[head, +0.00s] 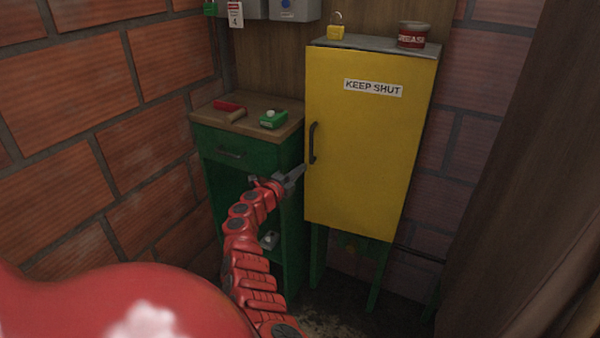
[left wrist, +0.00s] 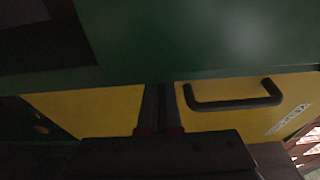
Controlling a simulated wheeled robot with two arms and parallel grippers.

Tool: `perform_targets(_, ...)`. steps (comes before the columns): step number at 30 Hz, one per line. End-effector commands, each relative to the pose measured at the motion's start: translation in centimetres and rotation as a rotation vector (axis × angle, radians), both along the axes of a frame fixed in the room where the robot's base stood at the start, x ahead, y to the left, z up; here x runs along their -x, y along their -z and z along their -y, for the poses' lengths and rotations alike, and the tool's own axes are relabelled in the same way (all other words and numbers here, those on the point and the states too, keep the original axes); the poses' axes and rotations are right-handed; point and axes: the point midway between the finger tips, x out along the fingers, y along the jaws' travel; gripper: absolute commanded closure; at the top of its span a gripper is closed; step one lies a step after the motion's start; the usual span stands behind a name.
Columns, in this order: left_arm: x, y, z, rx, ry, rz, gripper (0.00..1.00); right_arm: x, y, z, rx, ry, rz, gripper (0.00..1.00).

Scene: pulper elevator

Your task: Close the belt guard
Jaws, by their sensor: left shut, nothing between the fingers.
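The belt guard (head: 365,140) is a yellow panel labelled "KEEP SHUT", on green legs. It looks flush with its housing in the head view; I see no clear gap. Its dark handle (head: 312,143) is near the left edge, and also shows in the left wrist view (left wrist: 235,103). My left gripper (head: 301,171) is shut and empty, by the guard's left edge, just below and left of the handle. In the left wrist view the fingers (left wrist: 163,100) are together in front of the yellow panel (left wrist: 95,108); contact cannot be told. My right gripper is not in view.
A green cabinet (head: 232,152) with a wooden top stands left of the guard. It carries a red object (head: 228,107) and a green box (head: 273,119). A yellow padlock (head: 336,31) and a red tin (head: 412,36) stand above the guard. Brick walls close in both sides.

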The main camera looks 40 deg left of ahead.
Motion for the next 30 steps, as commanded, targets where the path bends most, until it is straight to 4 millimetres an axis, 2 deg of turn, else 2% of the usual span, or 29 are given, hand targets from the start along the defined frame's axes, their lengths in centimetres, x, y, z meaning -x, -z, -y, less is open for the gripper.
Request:
perform_targets(17,0.1,0.0,-0.1,-0.001,-0.003,0.000,1.00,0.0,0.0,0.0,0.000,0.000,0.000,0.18)
perform_targets(23,1.4,0.1,0.0,-0.004,-0.005,-0.003,1.00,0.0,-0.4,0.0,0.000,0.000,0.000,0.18)
perform_targets(30,4.0,0.0,0.5,-0.007,-0.004,-0.003,1.00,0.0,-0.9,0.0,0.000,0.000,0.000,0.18)
